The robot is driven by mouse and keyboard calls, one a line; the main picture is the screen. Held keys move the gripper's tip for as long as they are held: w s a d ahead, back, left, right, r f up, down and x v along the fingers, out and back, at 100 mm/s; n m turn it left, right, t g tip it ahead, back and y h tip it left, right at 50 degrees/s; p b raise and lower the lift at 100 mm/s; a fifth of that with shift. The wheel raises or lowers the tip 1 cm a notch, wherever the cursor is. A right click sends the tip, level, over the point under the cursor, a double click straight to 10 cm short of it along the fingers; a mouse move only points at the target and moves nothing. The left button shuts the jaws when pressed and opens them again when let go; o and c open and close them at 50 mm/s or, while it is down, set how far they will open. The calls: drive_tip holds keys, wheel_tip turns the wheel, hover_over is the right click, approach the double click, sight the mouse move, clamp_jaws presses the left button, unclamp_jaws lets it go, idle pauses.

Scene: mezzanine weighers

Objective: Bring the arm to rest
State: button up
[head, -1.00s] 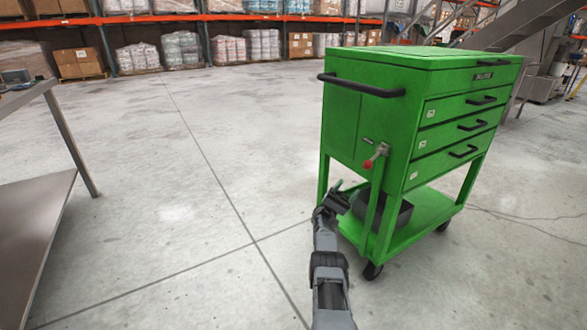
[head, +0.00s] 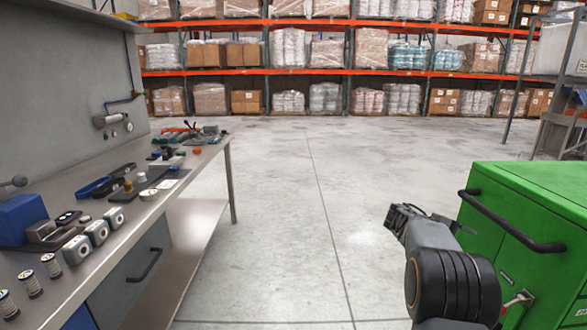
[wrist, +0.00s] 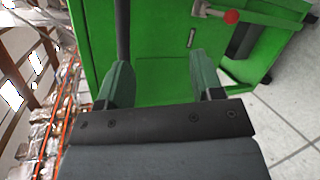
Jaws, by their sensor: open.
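My gripper (wrist: 163,88) is open and empty in the wrist view, its two green-grey fingers apart in front of the green tool cart (wrist: 160,30). In the head view my gripper (head: 403,217) is at the end of my raised arm, left of the green cart (head: 545,200). The fingertips are small there and hard to make out. The cart's dark push handle (head: 510,222) is on its near left side. A red-knobbed lever (wrist: 231,16) shows on the cart in the wrist view.
A steel workbench (head: 185,185) with several tools and small parts stands at the left, with a grey drawer (head: 135,280) below. The concrete floor (head: 280,230) between bench and cart is clear. Pallet racks (head: 300,70) with wrapped loads line the back.

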drive_tip(key=s+a+r+t+y+p, duration=0.2)
drive_tip(key=s+a+r+y+p, duration=0.2)
drive_tip(key=a, duration=0.7)
drive_tip(key=s+a+r+t+y+p, duration=0.3)
drive_tip(key=s+a+r+y+p, duration=0.2)
drive_tip(key=s+a+p, duration=0.3)
drive_tip(key=s+a+r+t+y+p, duration=0.3)
drive_tip(key=s+a+r+y+p, duration=0.1)
drive_tip(key=a, duration=1)
drive_tip(key=s+r+p, duration=0.1)
drive_tip(key=s+p, duration=0.1)
drive_tip(key=s, duration=0.1)
drive_tip(key=shift+m+y+p, duration=0.3)
drive_tip(key=shift+y, duration=0.1)
drive_tip(key=shift+a, duration=0.1)
